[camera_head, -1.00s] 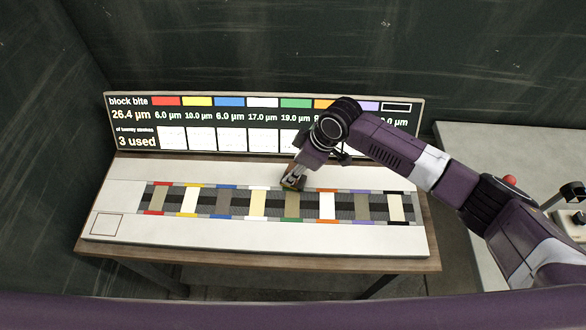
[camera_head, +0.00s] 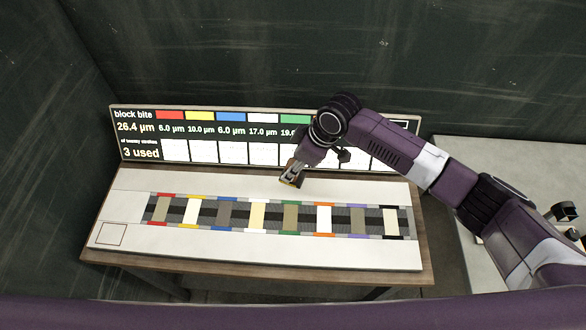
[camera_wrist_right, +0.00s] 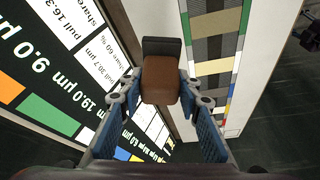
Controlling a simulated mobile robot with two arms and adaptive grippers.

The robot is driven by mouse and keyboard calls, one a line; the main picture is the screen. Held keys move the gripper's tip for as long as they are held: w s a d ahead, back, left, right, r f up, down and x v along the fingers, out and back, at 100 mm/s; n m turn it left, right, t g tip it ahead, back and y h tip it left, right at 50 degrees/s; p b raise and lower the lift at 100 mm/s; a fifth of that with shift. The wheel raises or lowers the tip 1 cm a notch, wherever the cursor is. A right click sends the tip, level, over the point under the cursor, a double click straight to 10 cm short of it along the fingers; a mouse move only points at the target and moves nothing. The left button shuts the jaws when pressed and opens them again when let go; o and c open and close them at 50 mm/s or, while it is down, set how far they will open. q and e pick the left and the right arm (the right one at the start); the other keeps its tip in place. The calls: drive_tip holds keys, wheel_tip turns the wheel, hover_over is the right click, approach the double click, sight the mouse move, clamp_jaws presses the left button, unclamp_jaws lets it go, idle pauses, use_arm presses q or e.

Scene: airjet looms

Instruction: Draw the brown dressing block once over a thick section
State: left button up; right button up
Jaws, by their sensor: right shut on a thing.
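The brown dressing block (camera_wrist_right: 161,80) is held between the two blue-padded fingers of my right gripper (camera_wrist_right: 160,105), with a dark piece at its far end. In the head view my right gripper (camera_head: 291,176) points down with the block behind the long strip (camera_head: 340,219), near the green-marked section (camera_head: 290,218). The block is apart from the strip in that picture; its exact height above the white board is unclear. The strip has several sections marked red, yellow, blue, white, green, orange, purple and black. My left gripper is not in view.
A display panel (camera_head: 140,127) stands at the back, showing "block bite 26.4 µm", "3 used" and colour-keyed µm values; my arm covers part. The white board (camera_head: 190,247) has an outlined empty square (camera_head: 110,234) at front left. A pale table (camera_head: 480,160) stands right.

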wheel_tip(320, 180, up, 2)
drive_tip(key=shift+r, duration=0.1)
drive_tip(key=shift+s+r, duration=0.1)
drive_tip(key=shift+r, duration=0.15)
drive_tip(key=shift+f, duration=0.1)
